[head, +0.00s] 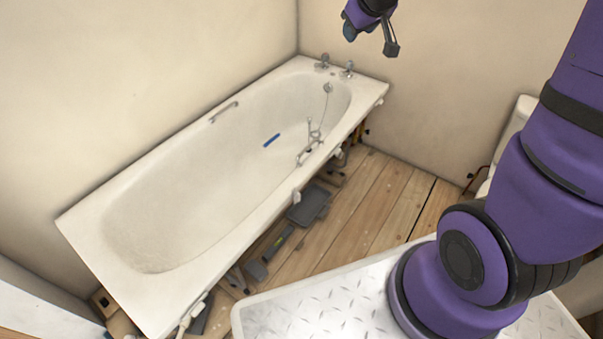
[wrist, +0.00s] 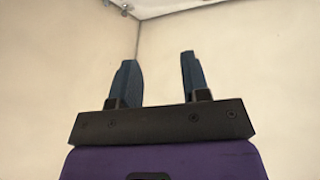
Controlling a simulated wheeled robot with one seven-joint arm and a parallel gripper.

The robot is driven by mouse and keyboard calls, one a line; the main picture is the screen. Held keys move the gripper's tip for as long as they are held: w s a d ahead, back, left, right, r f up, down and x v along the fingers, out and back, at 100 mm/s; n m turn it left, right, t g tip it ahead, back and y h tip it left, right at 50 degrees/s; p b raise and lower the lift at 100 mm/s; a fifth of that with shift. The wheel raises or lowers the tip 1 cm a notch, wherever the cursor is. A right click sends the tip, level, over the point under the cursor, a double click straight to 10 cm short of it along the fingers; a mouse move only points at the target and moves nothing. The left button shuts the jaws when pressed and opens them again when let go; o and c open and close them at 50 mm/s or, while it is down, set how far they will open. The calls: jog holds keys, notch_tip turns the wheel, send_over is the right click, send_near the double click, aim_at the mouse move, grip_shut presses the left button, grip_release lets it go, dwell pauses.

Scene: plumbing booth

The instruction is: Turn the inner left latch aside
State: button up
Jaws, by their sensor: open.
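A white bathtub (head: 190,215) stands along the wall in the head view, its front side open underneath. Small white latch-like pieces sit along its front rim: one near the middle (head: 297,197), one farther back (head: 339,154), and one at the near left end (head: 187,318). I cannot tell for sure which is the inner left latch. My gripper (head: 370,40) is high up, above the far tap end and well apart from the latches. It is open and empty. In the wrist view its two dark blue fingers (wrist: 158,62) stand apart; no latch shows there.
Taps (head: 335,65) and a shower hose are at the tub's far end. Grey tools (head: 308,205) lie on the wooden floor (head: 375,205) beside and under the tub. A metal tread-plate platform (head: 300,300) is in front. A white toilet (head: 515,120) stands right.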

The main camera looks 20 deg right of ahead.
jog(key=w+d+f+n+y, duration=0.1)
jog(key=w+f+n, duration=0.1)
jog(key=w+f, duration=1)
jog(key=n+t+y, duration=0.2)
jog(key=t+y, duration=0.1)
jog(key=y, duration=0.5)
send_near(300, 197)
jog(key=x, duration=0.9)
jog(key=shift+w+f, duration=0.15)
grip_shut()
